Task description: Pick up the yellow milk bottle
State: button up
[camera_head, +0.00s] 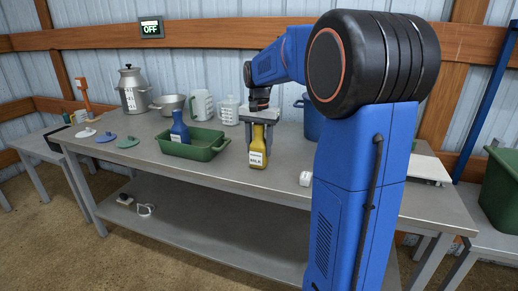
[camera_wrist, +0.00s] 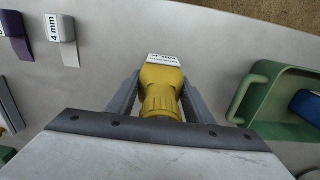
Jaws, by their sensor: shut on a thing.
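The yellow milk bottle (camera_head: 258,147) stands upright near the front edge of the metal table, with a white label on its front. My gripper (camera_head: 259,122) reaches down from above, its two fingers on either side of the bottle's upper part. In the wrist view the yellow bottle (camera_wrist: 161,85) sits between the two grey fingers (camera_wrist: 158,103), which are shut on it. I cannot tell whether the bottle's base is touching the table.
A green tray (camera_head: 206,152) holding a blue bottle (camera_head: 179,128) is just left of the yellow bottle. A small white object (camera_head: 305,178) lies to the right. Pots (camera_head: 133,91), jugs (camera_head: 202,105) and several lids (camera_head: 106,137) stand farther left and back.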

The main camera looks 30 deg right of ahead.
jog(key=shift+r, duration=4.65)
jog(key=shift+r, duration=0.15)
jog(key=shift+a, duration=0.15)
